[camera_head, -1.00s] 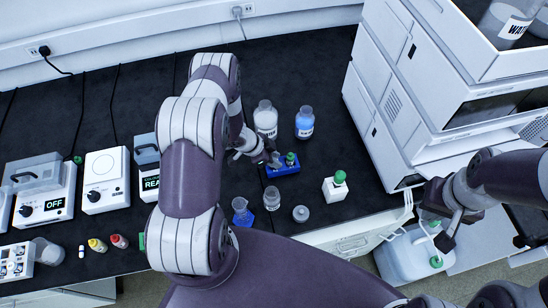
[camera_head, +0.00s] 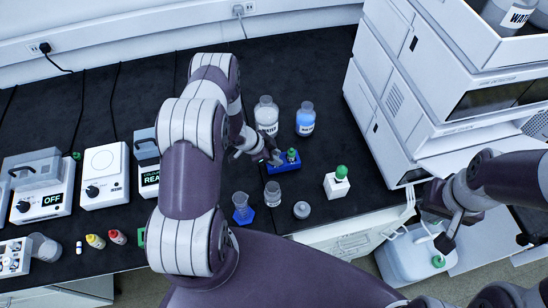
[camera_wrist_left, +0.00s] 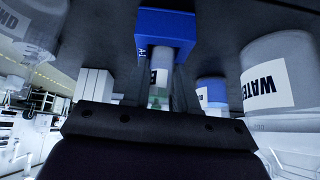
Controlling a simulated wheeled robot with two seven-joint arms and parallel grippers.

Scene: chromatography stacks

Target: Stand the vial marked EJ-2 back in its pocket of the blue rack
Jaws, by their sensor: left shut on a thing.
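The blue rack (camera_head: 284,168) stands on the black bench, also seen at the top of the left wrist view (camera_wrist_left: 165,24). In the left wrist view a vial (camera_wrist_left: 161,75) has a white label whose visible letter looks like E; the rest is hidden. My left gripper (camera_head: 277,158) is shut on this vial, with the dark fingers (camera_wrist_left: 160,90) on either side. Its far end meets the rack; how deep it sits I cannot tell. My right gripper (camera_head: 440,228) is at the right, its jaws unclear.
A small jar (camera_head: 272,194), a blue-based flask (camera_head: 242,209), a grey cap (camera_head: 301,210) and a white green-topped block (camera_head: 337,183) stand in front. The instrument stack (camera_head: 420,110) rises at right.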

